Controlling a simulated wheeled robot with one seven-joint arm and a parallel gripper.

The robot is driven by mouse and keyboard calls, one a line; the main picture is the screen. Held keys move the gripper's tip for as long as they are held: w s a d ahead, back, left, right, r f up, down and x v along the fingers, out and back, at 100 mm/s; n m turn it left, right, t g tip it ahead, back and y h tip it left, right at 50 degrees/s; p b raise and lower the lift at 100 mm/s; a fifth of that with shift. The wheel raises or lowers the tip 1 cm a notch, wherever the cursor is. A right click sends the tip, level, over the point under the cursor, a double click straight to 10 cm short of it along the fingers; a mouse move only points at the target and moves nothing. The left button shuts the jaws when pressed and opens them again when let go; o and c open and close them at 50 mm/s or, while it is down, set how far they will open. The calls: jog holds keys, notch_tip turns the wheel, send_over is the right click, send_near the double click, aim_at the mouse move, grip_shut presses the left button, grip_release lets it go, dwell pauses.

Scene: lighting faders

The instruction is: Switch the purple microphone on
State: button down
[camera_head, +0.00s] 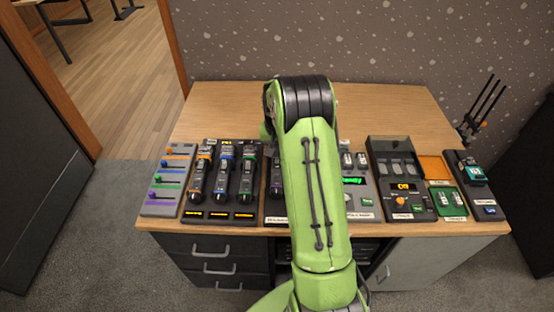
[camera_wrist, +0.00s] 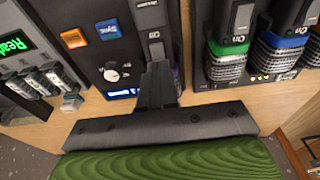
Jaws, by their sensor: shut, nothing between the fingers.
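The purple microphone lies on a dark dock, its dark handle (camera_wrist: 149,14) at the top of the wrist view. A purple strip of it shows just right of my fingers, and a small light label marks the handle above the fingertips. In the head view my green arm hides most of this microphone and my gripper.
The dock has a white knob (camera_wrist: 112,72), an orange button (camera_wrist: 73,38) and a blue Sync button (camera_wrist: 109,29). Microphones with green (camera_wrist: 229,48) and blue (camera_wrist: 286,42) bands lie close by. A fader panel (camera_head: 152,211) is at the desk's left; the desk's back strip (camera_head: 225,105) is bare.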

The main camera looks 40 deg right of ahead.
jog(key=shift+f+b, duration=0.3)
jog(key=shift+f, duration=0.2)
notch_tip(320, 180, up, 7)
jog(key=p, duration=0.5)
dwell(0.3)
